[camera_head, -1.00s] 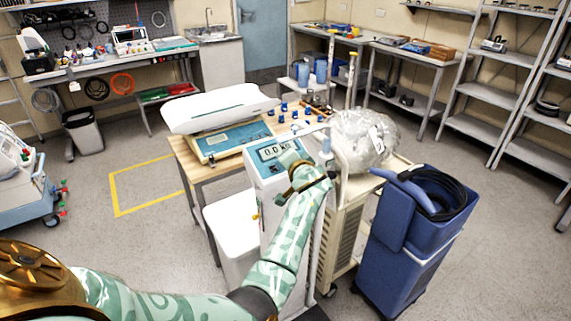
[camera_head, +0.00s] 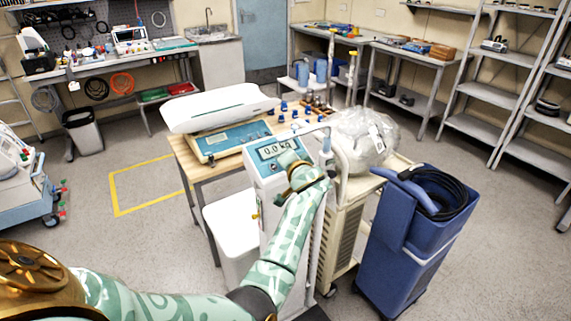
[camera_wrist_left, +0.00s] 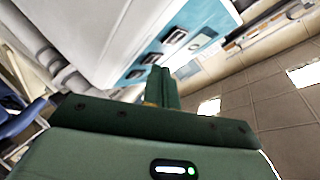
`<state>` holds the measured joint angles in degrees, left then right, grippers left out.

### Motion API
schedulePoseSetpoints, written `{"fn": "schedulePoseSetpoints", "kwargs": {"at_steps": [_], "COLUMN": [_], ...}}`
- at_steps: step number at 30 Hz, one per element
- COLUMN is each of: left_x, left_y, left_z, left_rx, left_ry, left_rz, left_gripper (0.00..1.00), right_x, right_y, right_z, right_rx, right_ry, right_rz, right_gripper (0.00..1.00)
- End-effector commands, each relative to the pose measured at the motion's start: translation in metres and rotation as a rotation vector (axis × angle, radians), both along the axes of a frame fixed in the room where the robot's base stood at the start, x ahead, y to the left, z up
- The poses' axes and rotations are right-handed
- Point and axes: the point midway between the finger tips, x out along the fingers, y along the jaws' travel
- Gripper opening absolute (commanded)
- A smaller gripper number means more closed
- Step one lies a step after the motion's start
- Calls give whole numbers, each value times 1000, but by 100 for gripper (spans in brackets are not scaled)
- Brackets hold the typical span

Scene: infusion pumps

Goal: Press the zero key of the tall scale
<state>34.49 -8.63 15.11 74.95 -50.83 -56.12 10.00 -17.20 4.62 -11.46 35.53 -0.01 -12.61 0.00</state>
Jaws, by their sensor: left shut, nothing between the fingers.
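The tall scale (camera_head: 262,172) stands in the middle of the head view, a white column head with a blue panel. Its display (camera_head: 273,149) reads about 0.0 kg. My left gripper (camera_head: 288,160) is shut and empty in front of the panel, just below the display, and covers the keys there. In the left wrist view the blue panel (camera_wrist_left: 206,22) shows a row of dark keys (camera_wrist_left: 174,37). The shut fingertips (camera_wrist_left: 159,74) are close to the key nearest them; I cannot tell whether they touch it. The key labels are not readable. My right gripper is not in view.
A baby scale with a white tray (camera_head: 220,107) sits on a wooden table behind and left. A bagged item (camera_head: 362,137) on a cart and a blue bin (camera_head: 405,240) stand close on the right. A white box (camera_head: 232,222) is left of the column.

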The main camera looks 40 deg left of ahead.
Motion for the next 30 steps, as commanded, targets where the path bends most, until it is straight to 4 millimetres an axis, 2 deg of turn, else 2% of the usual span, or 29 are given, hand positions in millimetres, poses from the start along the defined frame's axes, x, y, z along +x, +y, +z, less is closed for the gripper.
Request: {"fn": "schedulePoseSetpoints", "kwargs": {"at_steps": [30], "left_x": [1], "left_y": [3], "left_z": [-6], "left_rx": [0], "left_ry": [0], "left_rz": [0], "left_gripper": [0], "right_x": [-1], "right_y": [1], "right_z": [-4], "right_rx": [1], "right_ry": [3], "right_rz": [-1], "right_gripper": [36]}}
